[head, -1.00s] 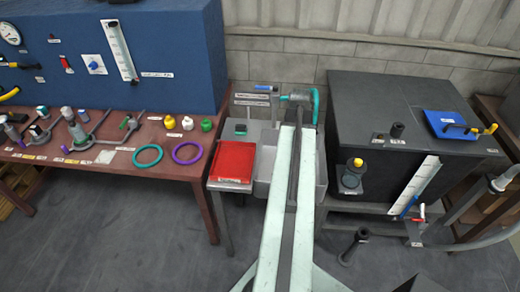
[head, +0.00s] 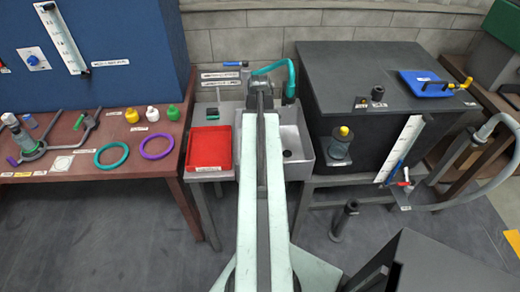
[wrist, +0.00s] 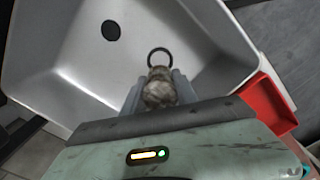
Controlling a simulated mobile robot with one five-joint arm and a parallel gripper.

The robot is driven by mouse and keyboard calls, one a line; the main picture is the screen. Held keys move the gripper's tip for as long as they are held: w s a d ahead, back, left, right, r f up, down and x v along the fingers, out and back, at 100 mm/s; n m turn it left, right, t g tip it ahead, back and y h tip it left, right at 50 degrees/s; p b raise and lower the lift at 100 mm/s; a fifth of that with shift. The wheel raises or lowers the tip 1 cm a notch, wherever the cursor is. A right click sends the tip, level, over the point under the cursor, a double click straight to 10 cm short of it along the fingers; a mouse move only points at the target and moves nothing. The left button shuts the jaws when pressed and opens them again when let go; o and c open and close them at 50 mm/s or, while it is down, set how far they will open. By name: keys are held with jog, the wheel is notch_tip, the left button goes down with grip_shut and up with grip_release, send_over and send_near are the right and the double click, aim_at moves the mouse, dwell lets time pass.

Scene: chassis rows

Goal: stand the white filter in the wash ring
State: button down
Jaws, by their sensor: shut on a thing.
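My gripper (wrist: 158,92) is shut on a mottled grey-brown, rounded piece (wrist: 159,88), which fits a dirty filter; its own colour is hard to tell. A dark ring (wrist: 151,52), probably the wash ring, shows just beyond the held piece in the wrist view. The piece overlaps its near edge in the picture, and I cannot tell whether they touch. Both are over the pale sink basin (wrist: 75,65); the sink (head: 300,150) also shows in the head view. There my arm hides the held piece and the ring.
The dark drain hole (wrist: 110,31) is in the basin. A red tray (head: 209,148) stands left of the sink. A teal hose (head: 291,75) curves above it. A dark cabinet (head: 370,65) stands right. Yellow, white (head: 152,114) and green pieces stand on the left bench (head: 110,185).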

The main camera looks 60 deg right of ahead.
jog(key=shift+f+b, duration=2.15)
jog(key=shift+f, duration=0.95)
jog(key=shift+s+f, duration=0.1)
jog(key=shift+f+b, duration=1.3)
jog(key=shift+b, duration=0.1)
jog(key=shift+s+a+f+b, duration=0.15)
jog(key=shift+a+f+b, duration=0.1)
jog(key=shift+b, duration=0.1)
